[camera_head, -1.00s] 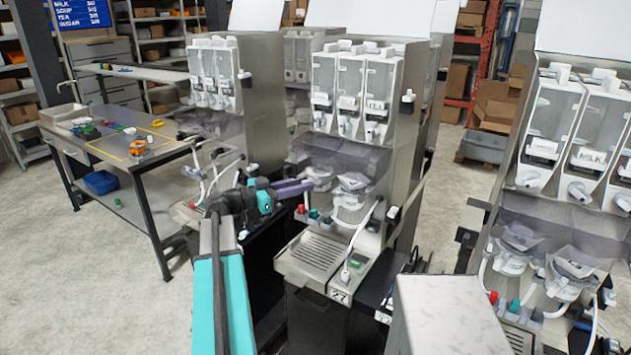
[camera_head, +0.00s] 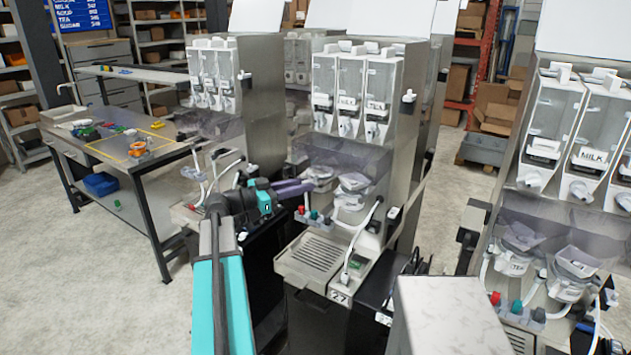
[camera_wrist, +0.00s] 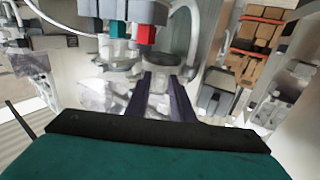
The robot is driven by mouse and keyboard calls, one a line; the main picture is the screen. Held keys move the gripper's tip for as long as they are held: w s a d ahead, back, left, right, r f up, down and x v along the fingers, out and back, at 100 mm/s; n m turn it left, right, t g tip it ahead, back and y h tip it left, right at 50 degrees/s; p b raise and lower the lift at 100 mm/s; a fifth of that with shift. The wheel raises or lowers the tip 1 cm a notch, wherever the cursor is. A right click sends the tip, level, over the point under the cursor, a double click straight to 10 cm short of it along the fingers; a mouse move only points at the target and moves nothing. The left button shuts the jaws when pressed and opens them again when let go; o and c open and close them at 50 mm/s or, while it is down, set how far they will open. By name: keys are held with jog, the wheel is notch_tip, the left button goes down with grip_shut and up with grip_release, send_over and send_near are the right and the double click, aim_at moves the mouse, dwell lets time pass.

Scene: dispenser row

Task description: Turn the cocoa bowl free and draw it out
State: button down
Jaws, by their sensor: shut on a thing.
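My gripper (camera_head: 306,188), with dark purple fingers, reaches from the left into the middle dispenser (camera_head: 398,135). Its fingertips are at the left mixing bowl (camera_head: 320,172), which I take for the cocoa bowl. In the wrist view a clear, pale bowl with a grey rim (camera_wrist: 158,82) is between the two fingers, and they are shut on it. Its lower part is hidden by the fingers. I cannot read a label on it or tell how far it is turned. A second bowl (camera_head: 352,182) sits just right of it.
Red and teal knobs (camera_wrist: 144,33) are close by the fingers in the wrist view. A white hose (camera_head: 357,240) hangs above the drip tray (camera_head: 318,252). Similar dispensers stand to the left (camera_head: 262,100) and right (camera_head: 560,140). A workbench (camera_head: 115,160) stands at far left.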

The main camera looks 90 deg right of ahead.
aim_at(316, 181)
jog(key=shift+s+a+r+n+t+h+b, duration=0.15)
jog(key=shift+s+n+t+h+b, duration=0.25)
jog(key=shift+h+b, duration=0.25)
jog(key=shift+s+a+r+n+t+h+b, duration=0.15)
jog(key=shift+n+t+h+b, duration=0.15)
jog(key=shift+n+h+b, duration=0.35)
jog(key=shift+s+b, duration=0.1)
jog(key=shift+b, duration=0.3)
jog(key=shift+s+a+n+t+h+b, duration=0.3)
jog(key=shift+n+t+h+b, duration=0.25)
jog(key=shift+t+h+b, duration=0.25)
jog(key=shift+r, duration=0.1)
jog(key=shift+s+a+n+t+h+b, duration=0.25)
jog(key=shift+a+n+t+h+b, duration=0.05)
jog(key=shift+n+t+h+b, duration=0.35)
jog(key=shift+s+n+t+h+b, duration=0.2)
jog(key=shift+n+t+h+b, duration=0.4)
jog(key=shift+b, duration=2.65)
jog(key=shift+s+a+n+t+b, duration=0.15)
jog(key=shift+t+b, duration=0.3)
jog(key=shift+b, duration=0.65)
jog(key=shift+s+a+n+t+b, duration=0.15)
jog(key=shift+t+b, duration=0.25)
jog(key=shift+b, duration=0.65)
